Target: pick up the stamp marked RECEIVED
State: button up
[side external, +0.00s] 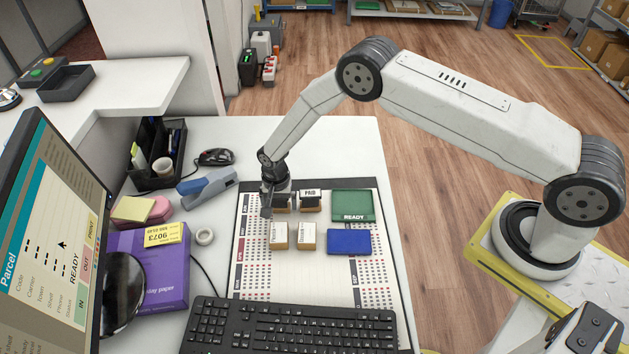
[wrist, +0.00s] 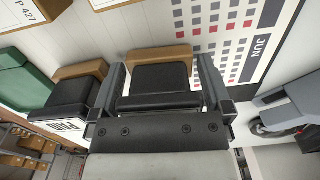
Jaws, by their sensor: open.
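In the side view my gripper (side external: 276,197) is lowered over a stamp (side external: 285,208) in the back row on the calendar mat (side external: 255,275), hiding most of it. In the wrist view that stamp (wrist: 155,78) has a black body and a wooden edge. It sits between the two fingers of my open gripper (wrist: 160,68); I cannot tell whether they touch it. Its marking is not visible. To its right in the side view stands a stamp marked PAID (side external: 310,200). Two more stamps, a left one (side external: 279,237) and a right one (side external: 306,237), stand in the front row, their labels unreadable. I cannot read RECEIVED anywhere.
A green pad marked READY (side external: 352,206) and a blue pad (side external: 349,241) lie right of the stamps. A keyboard (side external: 290,325) lies in front.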

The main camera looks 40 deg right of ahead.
jog(key=c, duration=1)
jog(key=shift+r, duration=0.1)
jog(key=shift+r, duration=4.9)
